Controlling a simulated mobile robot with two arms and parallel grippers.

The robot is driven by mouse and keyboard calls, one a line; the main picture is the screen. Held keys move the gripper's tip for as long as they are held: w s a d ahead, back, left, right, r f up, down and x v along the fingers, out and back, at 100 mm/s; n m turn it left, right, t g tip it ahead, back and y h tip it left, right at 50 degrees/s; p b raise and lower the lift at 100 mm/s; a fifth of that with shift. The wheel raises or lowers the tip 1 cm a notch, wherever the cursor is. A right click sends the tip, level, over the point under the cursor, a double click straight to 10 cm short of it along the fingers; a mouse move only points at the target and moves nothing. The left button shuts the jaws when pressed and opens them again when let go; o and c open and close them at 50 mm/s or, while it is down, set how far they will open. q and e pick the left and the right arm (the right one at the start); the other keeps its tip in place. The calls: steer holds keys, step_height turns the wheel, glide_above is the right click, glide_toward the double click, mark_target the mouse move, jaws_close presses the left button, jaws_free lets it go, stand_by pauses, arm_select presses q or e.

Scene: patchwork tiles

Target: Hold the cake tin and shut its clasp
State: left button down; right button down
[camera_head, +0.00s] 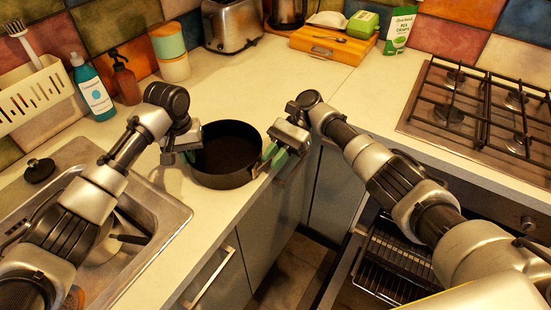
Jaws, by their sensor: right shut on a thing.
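The dark round cake tin (222,181) sits on the pale counter at its front edge, near the inner corner. It is open at the top and looks empty. My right gripper (270,156) is at the tin's right side, shut on the tin near its rim; its green fingers show there. My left gripper (184,157) is beside the tin's left rim, and I cannot tell whether it touches. Its fingers are mostly hidden, so I cannot tell if they are open.
A sink (150,215) lies under my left arm. A gas hob (480,110) is at the right, above an oven with a rack (395,260). A toaster (232,25), wooden box (333,46) and soap bottles stand along the back. The counter behind the tin is clear.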

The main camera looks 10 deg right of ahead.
steer(key=shift+d+f, duration=0.1)
stand_by(0.4)
steer(key=c, duration=1.2)
jaws_free()
